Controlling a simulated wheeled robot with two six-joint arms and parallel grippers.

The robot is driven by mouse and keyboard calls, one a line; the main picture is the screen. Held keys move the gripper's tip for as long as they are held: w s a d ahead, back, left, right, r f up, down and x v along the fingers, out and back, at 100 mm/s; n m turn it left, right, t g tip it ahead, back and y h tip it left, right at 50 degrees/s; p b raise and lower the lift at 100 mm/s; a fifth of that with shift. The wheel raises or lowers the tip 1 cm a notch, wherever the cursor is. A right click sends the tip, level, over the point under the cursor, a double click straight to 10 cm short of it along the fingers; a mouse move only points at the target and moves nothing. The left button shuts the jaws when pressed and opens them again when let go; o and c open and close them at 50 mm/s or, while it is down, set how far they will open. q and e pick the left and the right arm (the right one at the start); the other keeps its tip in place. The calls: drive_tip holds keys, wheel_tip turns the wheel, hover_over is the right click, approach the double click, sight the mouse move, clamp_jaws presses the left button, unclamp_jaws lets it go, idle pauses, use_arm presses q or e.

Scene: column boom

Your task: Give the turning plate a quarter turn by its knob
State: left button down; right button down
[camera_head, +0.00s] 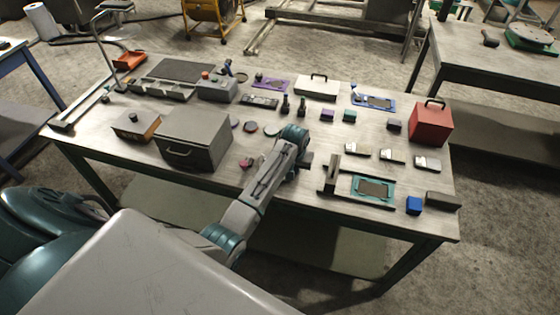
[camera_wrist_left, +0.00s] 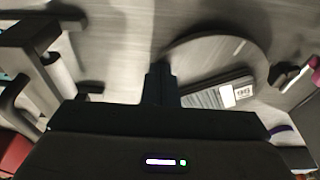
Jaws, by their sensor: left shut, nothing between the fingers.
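My left gripper (camera_wrist_left: 160,70) shows in the wrist view with its dark fingers together and nothing between them. In the head view my left arm reaches over the middle of the near table, and its wrist hides the fingertips. My right gripper is not in view.
The near table (camera_head: 318,142) is crowded. A grey box (camera_head: 192,142) with a handle stands left of my arm, a red box (camera_head: 431,123) at the right. Floor separates the two tables.

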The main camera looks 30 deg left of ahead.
use_arm(q)
drive_tip(key=shift+f, duration=0.3)
drive_tip(key=shift+w, duration=0.45)
drive_tip(key=shift+f, duration=0.1)
idle(0.3)
drive_tip(key=shift+s, duration=0.45)
drive_tip(key=w+v, duration=0.2)
drive_tip(key=v, duration=0.7)
drive_tip(key=shift+w+a+r, duration=0.25)
drive_tip(key=shift+a+r, duration=0.05)
